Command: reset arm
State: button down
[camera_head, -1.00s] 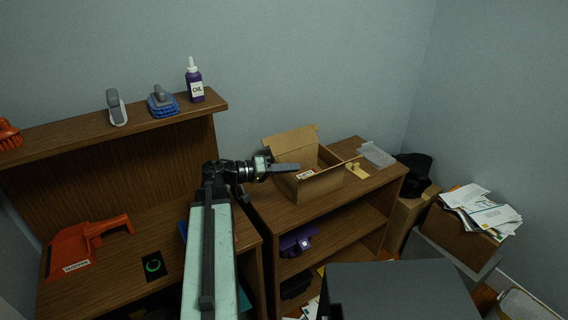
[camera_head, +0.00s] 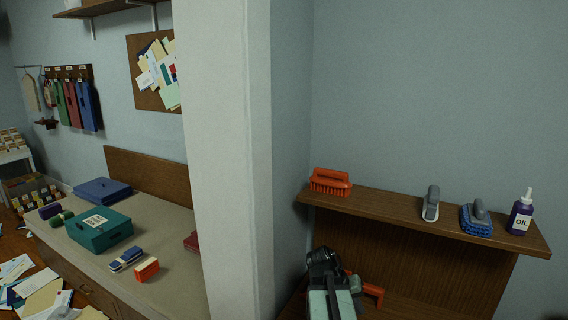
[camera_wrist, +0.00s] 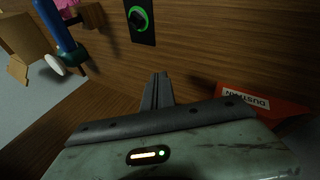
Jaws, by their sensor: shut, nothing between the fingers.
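My gripper (camera_wrist: 158,92) shows in the wrist view as dark fingers closed together with nothing between them. They are in front of a brown wooden surface. A pale green part of my own arm with a small lit strip fills the bottom of that view. In the head view my arm stands at the bottom, right of centre, in front of the wooden desk unit. Its dark wrist is at the top of the pale green link, and the fingertips cannot be made out there.
A red dustpan (camera_wrist: 262,101) and a green-ringed dial (camera_wrist: 140,20) are close to my gripper. A shelf (camera_head: 393,208) holds an orange brush (camera_head: 330,182), a grey-handled brush (camera_head: 431,204), a blue brush (camera_head: 476,220) and an oil bottle (camera_head: 521,213). A white pillar (camera_head: 228,160) stands left.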

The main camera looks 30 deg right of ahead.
jog(key=w+a+n+t+y+p, duration=0.1)
jog(key=w+a+n+y, duration=0.1)
jog(key=a, duration=1.1)
jog(key=w+a+n+t+y+p, duration=0.1)
jog(key=w+a+n, duration=0.3)
jog(key=a, duration=1)
jog(key=w+a+n+y+p, duration=0.1)
jog(key=w+a+n+y, duration=0.2)
jog(key=a, duration=1)
jog(key=w, duration=0.3)
jog(key=shift+w+a+t, duration=0.2)
jog(key=shift+t, duration=0.2)
